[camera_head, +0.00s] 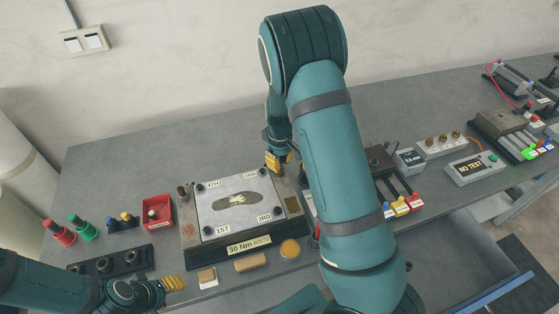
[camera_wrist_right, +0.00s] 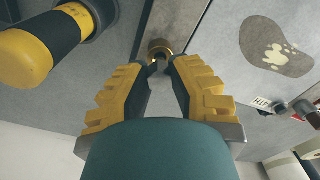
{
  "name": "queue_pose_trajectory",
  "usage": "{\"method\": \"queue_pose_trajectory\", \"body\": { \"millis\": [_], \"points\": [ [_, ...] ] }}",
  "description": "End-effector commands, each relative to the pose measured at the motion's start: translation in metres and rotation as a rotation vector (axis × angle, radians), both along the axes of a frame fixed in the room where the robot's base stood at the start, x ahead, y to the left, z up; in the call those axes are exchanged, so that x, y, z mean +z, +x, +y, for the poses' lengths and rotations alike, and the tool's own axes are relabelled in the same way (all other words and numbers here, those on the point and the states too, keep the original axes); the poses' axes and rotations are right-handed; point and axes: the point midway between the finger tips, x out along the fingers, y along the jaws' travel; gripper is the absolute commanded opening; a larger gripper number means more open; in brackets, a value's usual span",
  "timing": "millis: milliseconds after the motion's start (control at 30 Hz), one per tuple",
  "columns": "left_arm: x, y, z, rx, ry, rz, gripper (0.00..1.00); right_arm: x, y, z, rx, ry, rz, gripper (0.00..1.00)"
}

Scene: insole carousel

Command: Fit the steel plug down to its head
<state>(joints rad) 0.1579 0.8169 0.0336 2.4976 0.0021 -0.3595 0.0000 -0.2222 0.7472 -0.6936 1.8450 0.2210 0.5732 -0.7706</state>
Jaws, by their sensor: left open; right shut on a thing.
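My right gripper (camera_head: 277,163) is at the back right corner of the plate fixture (camera_head: 188,240), beside the label 2ND. In the right wrist view its yellow-and-black fingers (camera_wrist_right: 161,66) are closed on a small steel piece (camera_wrist_right: 158,60), which looks like the steel plug. Most of it is hidden between the fingertips. Just beyond the tips is a round brass-coloured ring (camera_wrist_right: 160,45) in a grey surface. I cannot tell whether the plug is inside the ring or above it. My left gripper (camera_head: 181,284) is open and empty at the front left, near the dark socket block.
A red bin (camera_head: 157,222) stands left of the fixture. Red and green handled tools (camera_head: 61,232) stand at far left. A yellow-and-black cylinder (camera_wrist_right: 25,58) is close to the right fingers. A "NO TEST" box (camera_head: 476,168) is at right. My right arm hides the table's middle.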

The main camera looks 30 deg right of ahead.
Motion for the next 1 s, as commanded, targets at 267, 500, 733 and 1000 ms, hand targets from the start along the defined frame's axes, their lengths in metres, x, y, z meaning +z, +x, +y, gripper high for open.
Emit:
{"method": "queue_pose_trajectory", "body": {
  "millis": [267,500,733,1000],
  "points": [
    [-0.006,0.0,0.0,0.0,0.0,0.0,0.49,-0.007,0.0,0.0,-0.001,0.0,-0.001,0.0],
    [-0.01,0.0,0.0,0.0,0.0,0.0,0.49,-0.012,0.0,0.0,-0.001,0.0,-0.001,0.0],
    [-0.014,0.0,0.0,0.0,0.0,0.0,0.49,-0.017,0.0,0.0,-0.001,0.0,-0.001,0.0],
    [-0.017,0.0,0.0,0.0,0.0,0.0,0.49,-0.021,0.0,0.0,0.0,0.0,-0.001,0.39]
  ]
}}
